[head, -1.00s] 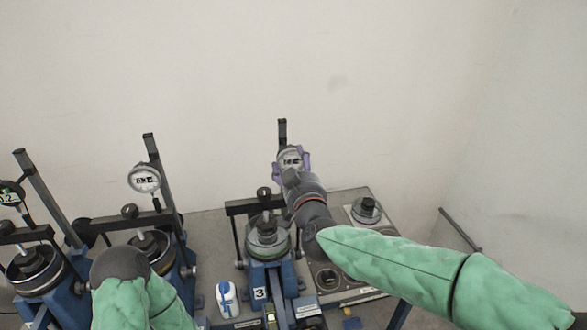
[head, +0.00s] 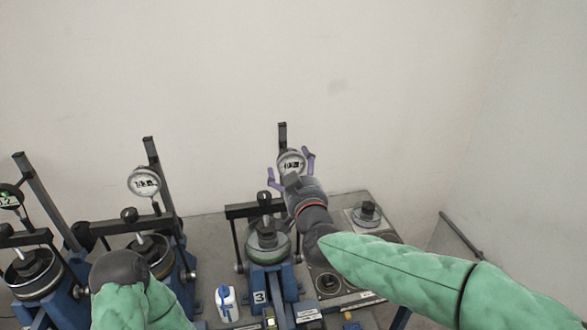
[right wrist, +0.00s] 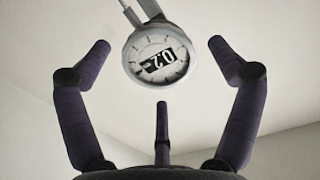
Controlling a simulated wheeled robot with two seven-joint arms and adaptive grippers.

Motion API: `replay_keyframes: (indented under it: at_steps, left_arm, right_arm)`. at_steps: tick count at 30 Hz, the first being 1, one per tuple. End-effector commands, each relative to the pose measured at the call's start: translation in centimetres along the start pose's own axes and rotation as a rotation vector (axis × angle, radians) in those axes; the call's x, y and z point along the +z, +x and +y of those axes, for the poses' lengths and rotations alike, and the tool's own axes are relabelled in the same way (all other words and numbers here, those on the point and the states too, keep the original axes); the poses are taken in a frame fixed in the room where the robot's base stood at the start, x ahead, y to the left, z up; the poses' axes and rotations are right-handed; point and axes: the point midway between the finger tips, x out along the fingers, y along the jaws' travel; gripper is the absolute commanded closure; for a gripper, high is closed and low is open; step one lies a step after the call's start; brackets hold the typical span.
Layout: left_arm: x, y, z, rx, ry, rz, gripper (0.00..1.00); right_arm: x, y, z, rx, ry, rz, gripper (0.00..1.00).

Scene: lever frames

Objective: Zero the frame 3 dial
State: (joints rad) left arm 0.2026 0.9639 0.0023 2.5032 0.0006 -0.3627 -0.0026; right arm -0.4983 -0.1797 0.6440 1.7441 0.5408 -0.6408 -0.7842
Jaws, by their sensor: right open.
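Frame 3 (head: 265,277) is the blue lever frame with a "3" label, at the middle of the head view. Its round dial (head: 291,162) sits high on a dark post above it.
Two other lever frames with dials (head: 144,182) stand to the left. A white and blue bottle (head: 227,303) stands left of frame 3. A grey plate with round weights (head: 367,213) lies to the right. The wall behind is bare.

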Motion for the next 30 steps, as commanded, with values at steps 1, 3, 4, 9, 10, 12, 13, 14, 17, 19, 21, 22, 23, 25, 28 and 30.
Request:
replay_keyframes:
  at_steps: [1, 3, 4, 9, 10, 12, 13, 14, 17, 19, 21, 22, 23, 25, 28, 30]
  left_arm:
    - [0.0, 0.0, 0.0, 0.0, 0.0, 0.0, 0.12]
    - [0.0, 0.0, 0.0, 0.0, 0.0, 0.0, 0.12]
    - [0.0, 0.0, 0.0, 0.0, 0.0, 0.0, 0.12]
    - [0.0, 0.0, 0.0, 0.0, 0.0, 0.0, 0.12]
    - [0.0, 0.0, 0.0, 0.0, 0.0, 0.0, 0.12]
    - [0.0, 0.0, 0.0, 0.0, 0.0, 0.0, 0.12]
    - [0.0, 0.0, 0.0, 0.0, 0.0, 0.0, 0.12]
    - [0.0, 0.0, 0.0, 0.0, 0.0, 0.0, 0.12]
    - [0.0, 0.0, 0.0, 0.0, 0.0, 0.0, 0.12]
    - [0.0, 0.0, 0.0, 0.0, 0.0, 0.0, 0.12]
    - [0.0, 0.0, 0.0, 0.0, 0.0, 0.0, 0.12]
    - [0.0, 0.0, 0.0, 0.0, 0.0, 0.0, 0.12]
    - [0.0, 0.0, 0.0, 0.0, 0.0, 0.0, 0.12]
    - [0.0, 0.0, 0.0, 0.0, 0.0, 0.0, 0.12]
    - [0.0, 0.0, 0.0, 0.0, 0.0, 0.0, 0.12]
    - [0.0, 0.0, 0.0, 0.0, 0.0, 0.0, 0.12]
  right_arm:
    - [0.0, -0.6, 0.0, -0.001, 0.0, 0.0, 0.08]
    - [-0.1, -1.6, -0.1, -0.002, 0.0, 0.001, 0.08]
    - [-0.1, -2.0, -0.1, -0.002, 0.0, 0.001, 0.08]
    - [-0.1, -5.2, -0.1, -0.002, 0.001, 0.003, 0.08]
    - [-0.1, -5.8, -0.1, -0.003, 0.0, 0.003, 0.08]
    - [-0.1, -7.0, -0.1, -0.002, 0.001, 0.003, 0.08]
    - [-0.2, -7.6, 0.0, -0.002, 0.001, 0.004, 0.08]
    - [-0.1, -8.1, -0.1, -0.002, 0.001, 0.004, 0.08]
    - [-0.1, -9.5, -0.1, -0.001, 0.0, 0.004, 0.08]
    - [-0.1, -10.2, -0.1, -0.002, 0.001, 0.003, 0.08]
    - [-0.1, -10.8, -0.1, -0.002, 0.0, 0.003, 0.08]
    - [-0.1, -11.0, 0.0, -0.001, 0.0, 0.003, 0.08]
    - [-0.1, -11.1, 0.0, -0.001, 0.0, 0.002, 0.08]
    - [-0.1, -11.3, 0.0, 0.0, 0.001, 0.002, 0.08]
    - [0.0, -11.4, 0.0, 0.0, 0.001, 0.002, 0.08]
    - [0.0, -11.3, 0.0, 0.0, 0.001, 0.002, 0.08]
